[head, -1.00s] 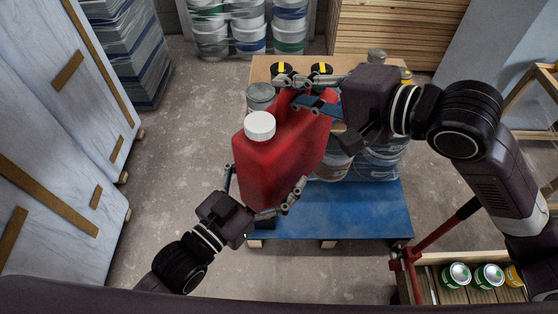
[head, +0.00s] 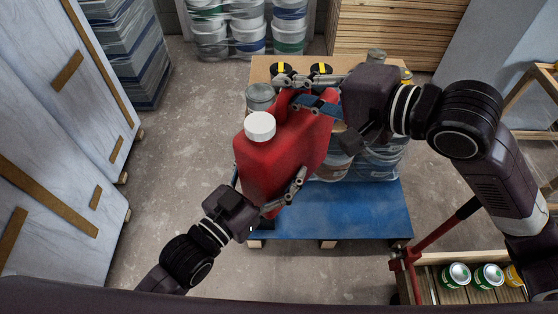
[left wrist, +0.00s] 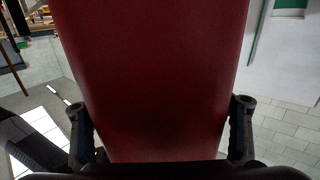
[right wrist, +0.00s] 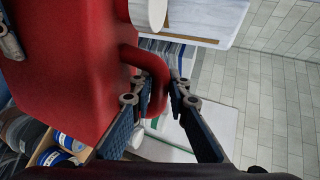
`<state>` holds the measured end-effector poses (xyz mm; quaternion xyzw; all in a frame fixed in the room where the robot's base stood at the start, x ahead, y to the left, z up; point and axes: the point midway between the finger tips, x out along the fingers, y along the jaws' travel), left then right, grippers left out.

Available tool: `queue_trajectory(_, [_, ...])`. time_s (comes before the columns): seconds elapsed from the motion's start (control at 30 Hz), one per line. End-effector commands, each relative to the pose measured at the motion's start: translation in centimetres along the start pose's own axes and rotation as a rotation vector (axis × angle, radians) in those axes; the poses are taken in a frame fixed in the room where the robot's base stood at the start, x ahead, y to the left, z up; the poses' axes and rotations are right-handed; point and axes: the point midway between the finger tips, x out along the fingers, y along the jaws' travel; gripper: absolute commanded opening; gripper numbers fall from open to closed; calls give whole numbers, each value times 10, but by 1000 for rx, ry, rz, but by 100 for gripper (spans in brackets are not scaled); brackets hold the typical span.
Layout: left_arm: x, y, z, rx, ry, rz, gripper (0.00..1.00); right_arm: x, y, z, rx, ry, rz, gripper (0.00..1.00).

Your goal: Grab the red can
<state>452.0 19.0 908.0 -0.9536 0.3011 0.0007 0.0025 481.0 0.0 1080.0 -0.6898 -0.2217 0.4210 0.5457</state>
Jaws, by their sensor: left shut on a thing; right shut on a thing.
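The red can (head: 280,150) is a large canister with a white cap (head: 260,126), held up in front of the blue pallet. My right gripper (head: 312,92) is shut on the can's handle at its top far side; the right wrist view shows the fingers (right wrist: 158,95) around the red handle. My left gripper (head: 268,196) is shut on the can's lower body. In the left wrist view the can (left wrist: 155,80) fills the middle, with a finger on each side. The can's far side and underside are hidden.
A blue pallet (head: 340,215) bears wrapped tubs (head: 375,160) behind the can. Pale panels (head: 60,130) lean at left. Bare floor (head: 180,150) lies between the panels and pallet.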

Motion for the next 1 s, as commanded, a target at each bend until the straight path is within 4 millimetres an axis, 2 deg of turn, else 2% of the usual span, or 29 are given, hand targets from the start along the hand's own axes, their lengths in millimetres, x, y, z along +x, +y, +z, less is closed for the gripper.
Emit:
queue_trajectory(0.03, [0, 2, -3, 3, 5, 2, 27, 0, -3, 2, 0, -4, -9, 0])
queue_trajectory(0.13, [0, 2, -3, 4, 6, 2, 16, 0, -3, 2, 0, -4, -9, 0])
queue_trajectory(0.17, [1, 1, -9, 5, 20, 2, 14, 0, -4, 2, 1, -5, -8, 17])
queue_trajectory(0.33, [1, 1, -8, 5, 18, 2, 12, 0, -2, 2, 1, -4, -5, 35])
queue_trajectory(0.77, [0, 0, -7, 4, 16, 1, 12, -6, 0, -4, 34, -5, -5, 36])
queue_trajectory(0.87, [0, 0, -7, 3, 16, 1, 12, -16, 2, -12, 88, -10, -11, 36])
queue_trajectory(1.0, [0, 0, -7, 3, 16, 1, 11, -39, 8, -29, 194, -18, -29, 36])
